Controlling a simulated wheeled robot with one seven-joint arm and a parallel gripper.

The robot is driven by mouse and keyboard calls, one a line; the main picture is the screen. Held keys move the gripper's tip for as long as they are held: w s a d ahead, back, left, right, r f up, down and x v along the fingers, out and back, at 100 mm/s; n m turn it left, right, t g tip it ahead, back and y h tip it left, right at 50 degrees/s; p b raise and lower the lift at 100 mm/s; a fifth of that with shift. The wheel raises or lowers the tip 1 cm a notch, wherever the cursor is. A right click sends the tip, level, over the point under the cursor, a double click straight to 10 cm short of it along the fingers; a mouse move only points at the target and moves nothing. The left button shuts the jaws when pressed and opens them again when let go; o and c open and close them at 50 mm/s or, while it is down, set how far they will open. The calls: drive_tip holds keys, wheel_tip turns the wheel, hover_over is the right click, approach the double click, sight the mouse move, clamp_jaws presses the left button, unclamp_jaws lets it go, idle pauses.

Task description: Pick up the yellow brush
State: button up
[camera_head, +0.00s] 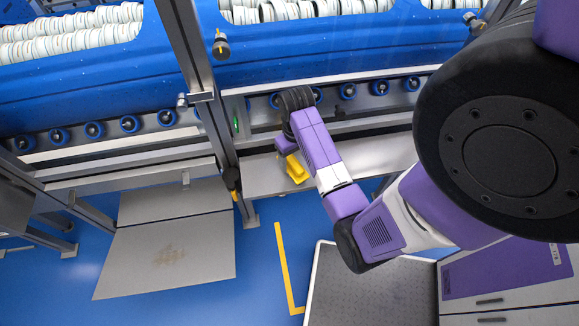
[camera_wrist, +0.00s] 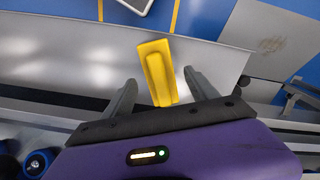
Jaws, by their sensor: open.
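The yellow brush (camera_head: 297,168) lies on a grey metal shelf (camera_head: 250,178) below the roller line. In the wrist view the brush (camera_wrist: 157,70) shows between the two dark fingers of my gripper (camera_wrist: 160,80), its near end close to the gripper body. My gripper is open, with a visible gap on each side of the brush. In the head view my gripper (camera_head: 288,145) is just above and behind the brush, and my wrist partly covers that area. I cannot tell how much height separates the fingers from the brush.
Blue tubs (camera_head: 330,40) with pale ringed parts stand on the blue rollers (camera_head: 130,124) behind the shelf. A metal post (camera_head: 200,75) rises left of my gripper. A stained grey panel (camera_head: 165,250) lies lower left. Blue floor (camera_head: 265,240) is open in front.

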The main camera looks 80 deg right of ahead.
sight(295, 165)
drive_tip(key=shift+s+f+p, duration=0.2)
drive_tip(key=shift+f+p, duration=0.2)
drive_tip(key=shift+f, duration=2.6)
clamp_jaws()
drive_tip(key=shift+r, duration=0.1)
